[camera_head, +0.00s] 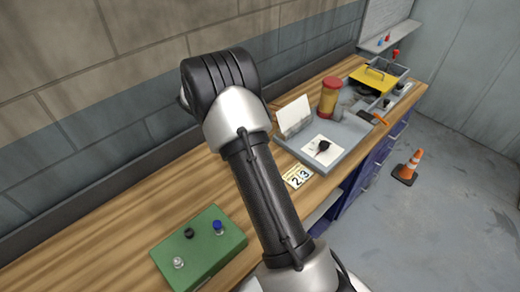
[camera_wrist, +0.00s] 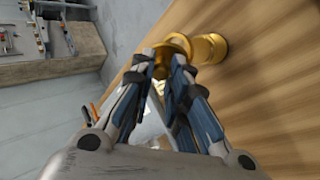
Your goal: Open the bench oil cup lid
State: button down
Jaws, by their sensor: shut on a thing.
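The brass oil cup (camera_wrist: 214,48) stands on the wooden bench in the wrist view. A round brass part, seemingly its lid (camera_wrist: 179,41), shows beside the cup body at my fingertips. My gripper (camera_wrist: 164,66) is shut on this brass part, with one blue-grey finger on each side. The fingers hide part of it, and I cannot tell how far the lid is tilted. In the head view neither the oil cup nor my gripper can be made out; my arm covers the middle of the bench.
On the bench (camera_head: 125,222) are a green box (camera_head: 205,258) with several knobs, a number card (camera_head: 298,177), and a grey tray (camera_head: 345,146) with a red-yellow jar (camera_head: 329,97). A yellow-lidded organizer (camera_head: 378,76) is farther back. An orange cone (camera_head: 408,168) stands on the floor.

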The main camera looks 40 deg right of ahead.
jog(key=shift+w+f+n+g+h, duration=0.25)
jog(key=shift+w+g, duration=0.3)
jog(key=shift+g, duration=0.45)
jog(key=shift+w+f+n+g+h, duration=0.2)
jog(key=shift+w+g, duration=0.35)
jog(key=shift+g, duration=0.45)
jog(key=c, duration=1.5)
grip_release()
